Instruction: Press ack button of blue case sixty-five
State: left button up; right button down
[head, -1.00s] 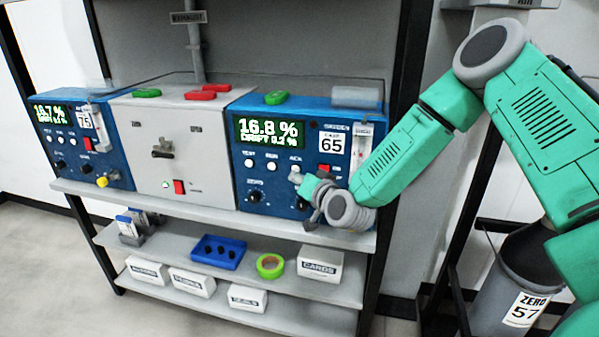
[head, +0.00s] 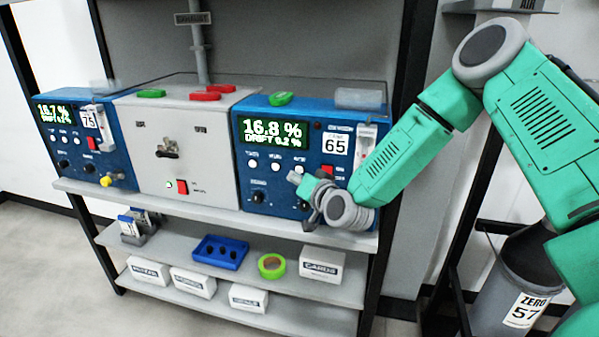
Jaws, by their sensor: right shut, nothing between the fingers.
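The blue case sixty-five (head: 255,178) stands at the right of the upper shelf, with a green display reading 16.8 % and a white label 65 (head: 336,146). Below the display is a row of white buttons; the rightmost visible one, the ack button (head: 299,169), has a blurred caption above it. My right gripper (head: 294,178) is shut and empty. Its tip is just below the ack button in the picture, close to the panel; I cannot tell whether it touches. The gripper and wrist hide part of the lower right panel. My left gripper is not in view.
A red switch (head: 327,171) and a flow tube (head: 366,139) are close to my right wrist. A grey cabinet (head: 215,150) and another blue case (head: 57,143) labelled 75 stand to the left. Lower shelves hold boxes, a blue tray (head: 219,252) and green tape (head: 271,266).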

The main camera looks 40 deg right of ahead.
jog(key=shift+w+d+f, duration=0.1)
jog(key=shift+w+d, duration=0.1)
jog(key=shift+d, duration=0.65)
jog(key=shift+a, duration=0.35)
jog(key=shift+d, duration=0.1)
